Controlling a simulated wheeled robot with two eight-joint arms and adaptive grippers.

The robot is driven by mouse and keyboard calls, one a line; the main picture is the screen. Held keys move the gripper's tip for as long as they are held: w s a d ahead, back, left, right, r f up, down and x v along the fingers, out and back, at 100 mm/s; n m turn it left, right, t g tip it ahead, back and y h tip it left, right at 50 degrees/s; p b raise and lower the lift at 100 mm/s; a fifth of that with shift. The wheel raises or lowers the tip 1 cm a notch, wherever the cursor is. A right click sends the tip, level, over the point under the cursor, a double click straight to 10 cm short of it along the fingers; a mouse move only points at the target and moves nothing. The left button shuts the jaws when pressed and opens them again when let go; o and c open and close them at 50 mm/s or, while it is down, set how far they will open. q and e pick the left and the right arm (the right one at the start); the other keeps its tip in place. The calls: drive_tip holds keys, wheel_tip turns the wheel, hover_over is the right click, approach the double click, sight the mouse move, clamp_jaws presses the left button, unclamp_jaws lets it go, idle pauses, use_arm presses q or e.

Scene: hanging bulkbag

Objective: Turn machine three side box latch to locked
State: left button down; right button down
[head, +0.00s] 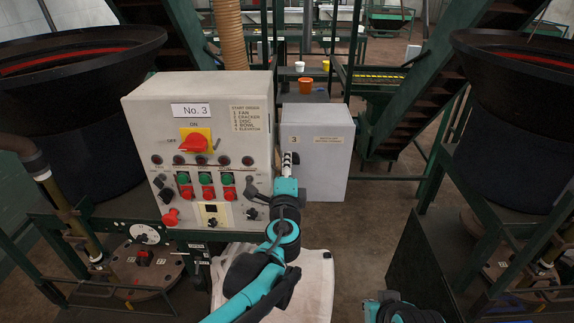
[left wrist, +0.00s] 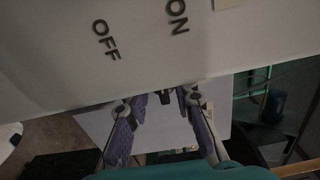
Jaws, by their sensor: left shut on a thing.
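The grey side box (head: 327,163) marked 3 stands just right of the No. 3 control panel (head: 249,99). My left gripper (head: 290,160) reaches up to the left part of its front and covers some of it. In the left wrist view, the two fingers of my left gripper (left wrist: 164,96) close from both sides on a small dark latch (left wrist: 166,98). The latch is mostly hidden by the fingers, so its angle cannot be told. Of my right arm only a piece shows at the bottom edge of the head view, with no fingertips visible.
The panel carries a red rotary switch (head: 194,143), several push buttons and a red emergency knob (head: 171,217). In the left wrist view, a pale surface with ON and OFF lettering (left wrist: 139,42) is close above the fingers. Black hoppers stand left and right.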

use_arm(q)
drive_tip(key=shift+f+n, duration=0.1)
drive_tip(key=shift+n, duration=0.2)
idle(0.4)
drive_tip(key=c, duration=1.6)
unclamp_jaws()
drive_tip(key=s, duration=1.2)
